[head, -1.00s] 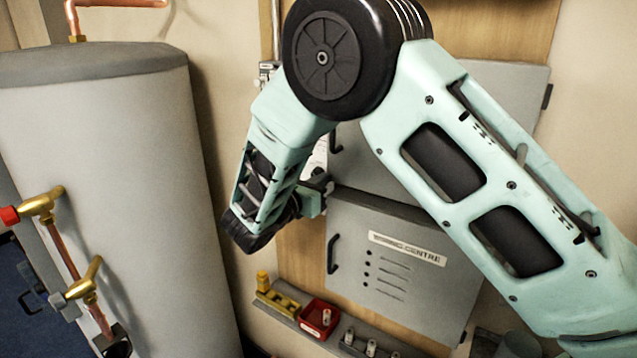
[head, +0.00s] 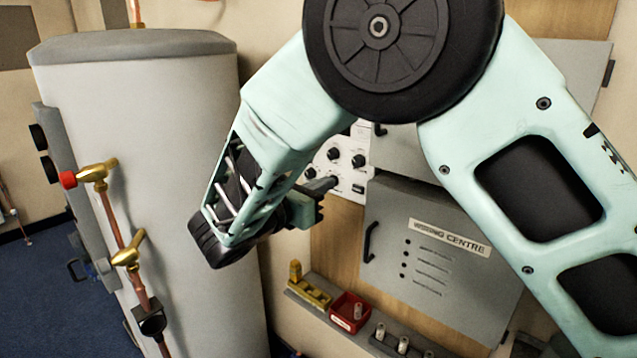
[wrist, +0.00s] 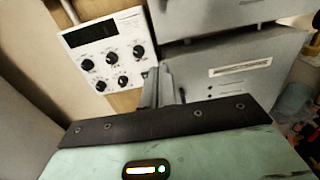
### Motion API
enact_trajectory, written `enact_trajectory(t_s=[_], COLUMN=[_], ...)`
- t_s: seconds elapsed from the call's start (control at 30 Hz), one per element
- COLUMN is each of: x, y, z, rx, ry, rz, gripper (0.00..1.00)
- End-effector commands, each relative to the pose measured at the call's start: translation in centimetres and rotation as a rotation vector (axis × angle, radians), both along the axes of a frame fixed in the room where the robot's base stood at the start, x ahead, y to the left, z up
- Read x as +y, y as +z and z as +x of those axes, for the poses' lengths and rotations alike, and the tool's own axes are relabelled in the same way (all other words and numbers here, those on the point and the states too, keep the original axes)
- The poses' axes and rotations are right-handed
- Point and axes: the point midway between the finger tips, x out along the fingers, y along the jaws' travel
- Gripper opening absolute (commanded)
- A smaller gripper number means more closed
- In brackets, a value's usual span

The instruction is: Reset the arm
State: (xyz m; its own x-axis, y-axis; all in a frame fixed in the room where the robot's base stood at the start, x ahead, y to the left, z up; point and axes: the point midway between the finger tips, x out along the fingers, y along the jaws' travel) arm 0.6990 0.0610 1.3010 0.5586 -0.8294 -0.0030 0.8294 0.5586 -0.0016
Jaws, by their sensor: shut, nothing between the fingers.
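My arm is folded at the elbow across the middle and right of the head view. My gripper (head: 322,186) is at its lower end, between the grey tank and the wiring centre box. In the wrist view my gripper's fingers (wrist: 163,84) are together with nothing between them. They point toward the wall with the control panel and the grey boxes. The gripper appears apart from both. Part of the panel and boxes is hidden behind my arm in the head view.
A grey tank (head: 190,180) with brass valves and copper pipes stands at left. A white knob panel (wrist: 106,50) and the wiring centre box (head: 440,285) are on the wall. Blue floor shows at far left.

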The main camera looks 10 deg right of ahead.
Motion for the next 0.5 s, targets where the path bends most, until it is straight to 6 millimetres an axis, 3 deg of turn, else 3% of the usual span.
enact_trajectory(t_s=[0.17, 0.3, 0.5], x=[-2.9, -4.9, -3.5], y=[-3.6, -8.5, -13.3], z=[-3.7, -10.7, -21.6], rx=[0.074, 0.13, 0.082], ry=[-0.109, -0.298, -0.645], rz=[0.256, 0.643, 1.171], gripper=[0.0, 0.0, 0.0])
